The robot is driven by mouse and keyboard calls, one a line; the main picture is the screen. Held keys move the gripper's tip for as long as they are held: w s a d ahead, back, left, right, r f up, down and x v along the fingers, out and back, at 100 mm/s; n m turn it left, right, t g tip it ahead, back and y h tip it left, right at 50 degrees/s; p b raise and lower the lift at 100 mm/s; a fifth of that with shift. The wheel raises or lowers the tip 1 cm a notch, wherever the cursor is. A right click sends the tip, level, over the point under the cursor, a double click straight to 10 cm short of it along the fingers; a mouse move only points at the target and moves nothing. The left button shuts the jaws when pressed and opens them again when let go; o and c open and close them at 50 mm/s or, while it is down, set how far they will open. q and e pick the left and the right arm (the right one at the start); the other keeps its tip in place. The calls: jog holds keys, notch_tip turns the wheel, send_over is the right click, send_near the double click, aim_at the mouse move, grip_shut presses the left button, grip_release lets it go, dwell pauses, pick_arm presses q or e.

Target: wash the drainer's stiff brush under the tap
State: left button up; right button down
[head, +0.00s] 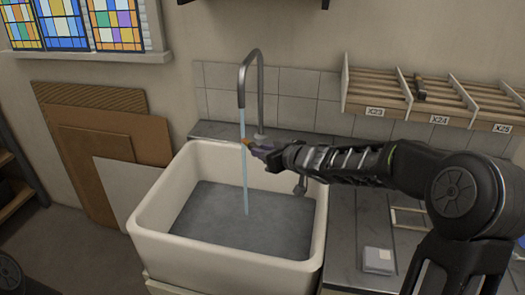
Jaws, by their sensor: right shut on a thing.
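The tap (245,80) arches over the white sink (225,258), and a stream of water (244,180) falls from it into the grey water in the basin. My right gripper (262,152) reaches in from the right, over the far part of the sink. It is shut on the brush (247,143), whose small orange-brown end shows right at the water stream. Whether the stream runs over the bristles is too small to tell. The brush's handle is mostly hidden in the gripper. My left gripper is not in view.
A dark counter (345,225) lies right of the sink, with a small pale box (378,260) and a light frame-like rack (408,218) on it. A wooden shelf (425,100) with labelled slots hangs above. Boards (105,135) lean against the wall at left.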

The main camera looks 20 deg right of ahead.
jog(key=shift+d+r, duration=0.1)
dwell(0.4)
jog(key=shift+s+d+p, duration=0.15)
jog(key=shift+d+p, duration=0.1)
jog(key=shift+p, duration=0.2)
jog(key=shift+s+d, duration=0.15)
jog(key=shift+d, duration=0.05)
jog(key=shift+a, duration=0.1)
jog(key=shift+w+a, duration=0.3)
jog(key=shift+a, duration=0.15)
dwell(0.6)
